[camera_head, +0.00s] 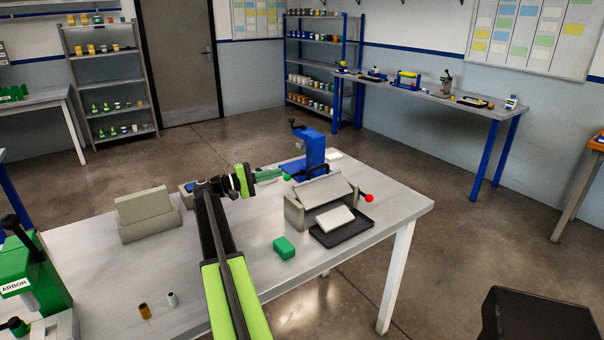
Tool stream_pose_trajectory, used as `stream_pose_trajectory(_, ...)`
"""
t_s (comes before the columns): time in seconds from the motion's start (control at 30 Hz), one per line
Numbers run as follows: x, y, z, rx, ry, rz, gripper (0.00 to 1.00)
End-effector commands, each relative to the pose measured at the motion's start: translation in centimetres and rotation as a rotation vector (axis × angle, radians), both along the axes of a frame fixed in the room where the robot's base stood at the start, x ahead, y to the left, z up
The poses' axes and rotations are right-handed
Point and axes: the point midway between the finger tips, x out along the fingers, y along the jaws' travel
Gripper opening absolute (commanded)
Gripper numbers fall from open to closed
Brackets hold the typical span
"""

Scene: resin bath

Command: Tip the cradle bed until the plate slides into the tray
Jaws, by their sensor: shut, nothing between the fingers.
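The cradle (293,212) stands near the right end of the table, with grey side walls. Its grey bed (325,191) is tilted, sloping down toward the front. A pale plate (335,219) lies over the black tray (357,231) in front of the cradle; it looks off the bed, though I cannot tell whether its back edge touches it. A red knob (369,198) sticks out at the cradle's right and a green knob (287,178) at its left. My gripper (281,174) is shut and empty by the green knob; I cannot tell whether they touch.
A blue press-like device (309,154) stands behind the cradle. A green block (284,248) lies in front, left of the tray. A grey-beige block (147,214) and a green arbor press (36,276) stand at left.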

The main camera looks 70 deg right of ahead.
Motion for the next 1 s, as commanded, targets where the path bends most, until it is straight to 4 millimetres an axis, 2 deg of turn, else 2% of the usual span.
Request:
stream_pose_trajectory(0.17, -1.4, -1.2, 0.3, 0.000, -0.001, -0.005, 0.00)
stream_pose_trajectory(0.57, -7.5, -7.2, 0.8, 0.000, -0.001, -0.006, 0.00)
stream_pose_trajectory(0.73, -9.8, -5.6, 1.7, 0.000, 0.000, -0.005, 0.00)
stream_pose_trajectory(1.0, -10.8, -5.1, 1.8, 0.000, -0.001, -0.006, 0.00)
